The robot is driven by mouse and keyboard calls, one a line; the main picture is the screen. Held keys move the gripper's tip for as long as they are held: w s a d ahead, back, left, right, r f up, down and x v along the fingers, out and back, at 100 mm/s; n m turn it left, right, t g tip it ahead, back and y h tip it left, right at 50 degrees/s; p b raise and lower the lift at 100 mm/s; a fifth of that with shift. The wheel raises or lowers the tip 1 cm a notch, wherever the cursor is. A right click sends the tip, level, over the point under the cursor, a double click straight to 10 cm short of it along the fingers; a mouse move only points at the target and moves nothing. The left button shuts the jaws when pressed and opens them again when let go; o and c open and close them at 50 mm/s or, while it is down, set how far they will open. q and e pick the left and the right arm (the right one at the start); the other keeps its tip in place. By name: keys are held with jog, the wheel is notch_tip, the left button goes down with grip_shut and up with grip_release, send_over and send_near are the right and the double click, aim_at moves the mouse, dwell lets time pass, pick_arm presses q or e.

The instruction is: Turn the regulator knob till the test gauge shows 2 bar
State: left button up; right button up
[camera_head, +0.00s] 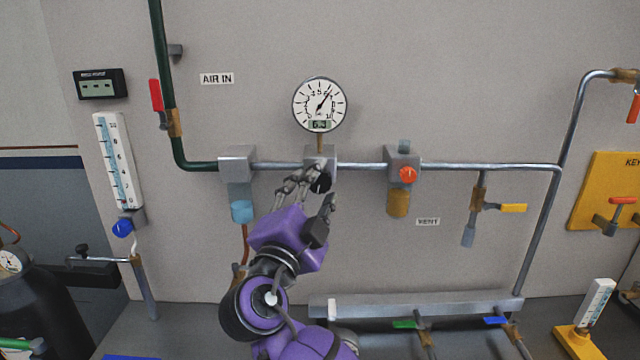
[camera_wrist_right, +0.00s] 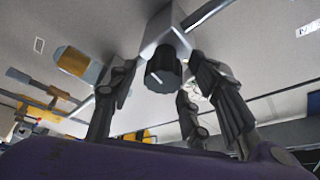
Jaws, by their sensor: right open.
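The black regulator knob (camera_head: 320,182) sits on the front of a grey regulator block (camera_head: 320,158) on the pipe. The round white test gauge (camera_head: 320,104) stands above it; its needle points to the upper right, and its small digital readout is too blurred to read. My right gripper (camera_head: 308,190) is just below and in front of the knob with its fingers spread. In the right wrist view the knob (camera_wrist_right: 163,74) lies between the open fingers, and I cannot tell whether any finger touches it. My left gripper is not in view.
A filter with a blue bowl (camera_head: 241,211) hangs left of the regulator. A block with an orange knob (camera_head: 408,175) and amber bowl (camera_head: 398,204) is on the right. A yellow-handled vent valve (camera_head: 513,208) lies farther right. A grey manifold (camera_head: 415,304) runs along the wall's foot.

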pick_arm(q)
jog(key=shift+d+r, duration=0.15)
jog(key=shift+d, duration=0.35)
pick_arm(e)
jog(key=shift+x, duration=0.8)
jog(key=shift+f, duration=0.1)
